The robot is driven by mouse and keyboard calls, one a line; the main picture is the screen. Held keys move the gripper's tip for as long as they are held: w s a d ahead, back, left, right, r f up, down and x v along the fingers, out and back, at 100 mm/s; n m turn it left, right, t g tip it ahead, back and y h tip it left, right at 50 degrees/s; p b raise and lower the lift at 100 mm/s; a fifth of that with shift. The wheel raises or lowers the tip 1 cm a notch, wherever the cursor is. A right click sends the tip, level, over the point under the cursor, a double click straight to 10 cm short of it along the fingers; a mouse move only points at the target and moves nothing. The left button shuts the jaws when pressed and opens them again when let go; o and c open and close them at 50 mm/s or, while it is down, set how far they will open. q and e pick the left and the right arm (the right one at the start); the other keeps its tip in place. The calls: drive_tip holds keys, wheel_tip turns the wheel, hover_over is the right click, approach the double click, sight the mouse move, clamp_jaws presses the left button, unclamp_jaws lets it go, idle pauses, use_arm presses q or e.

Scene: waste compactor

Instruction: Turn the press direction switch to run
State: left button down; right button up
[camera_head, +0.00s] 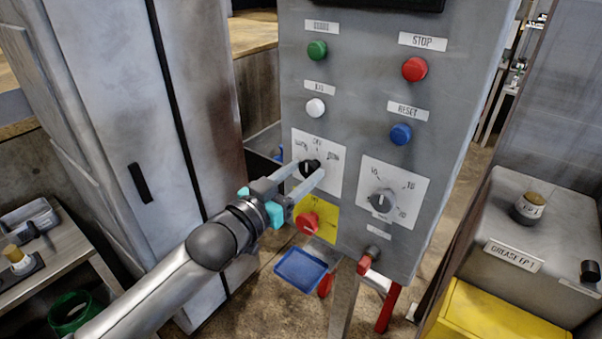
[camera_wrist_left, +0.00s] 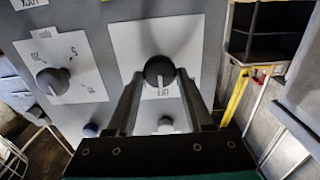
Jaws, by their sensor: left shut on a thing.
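The press direction switch (camera_head: 309,166) is a black rotary knob on a white plate (camera_head: 330,182) on the grey control panel. My left gripper (camera_head: 312,174) reaches it from the lower left, with its two fingers on either side of the knob, shut on it. In the left wrist view the switch (camera_wrist_left: 158,71) sits between the fingertips of my left gripper (camera_wrist_left: 159,80). There the picture is upside down, and the knob's white mark points towards the OFF label. The side labels are too blurred to read. My right gripper is not in view.
A second dial (camera_head: 383,201) is right of the switch. Green (camera_head: 317,49), white (camera_head: 315,107), red (camera_head: 414,69) and blue (camera_head: 401,134) buttons sit above. A red knob (camera_head: 307,222) on a yellow plate is just below my fingers. A grey cabinet (camera_head: 120,110) stands left.

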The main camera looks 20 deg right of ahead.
use_arm(q)
drive_tip(key=shift+m, duration=0.3)
drive_tip(key=m+p, duration=0.1)
drive_tip(key=m, duration=0.3)
drive_tip(key=shift+s+m, duration=0.1)
drive_tip(key=shift+m, duration=0.2)
drive_tip(key=m+p, duration=0.1)
drive_tip(key=m, duration=0.3)
drive_tip(key=shift+d+f+m, duration=0.1)
drive_tip(key=shift+m, duration=0.2)
drive_tip(key=shift+c, duration=1.5)
unclamp_jaws()
drive_tip(key=shift+s, duration=0.1)
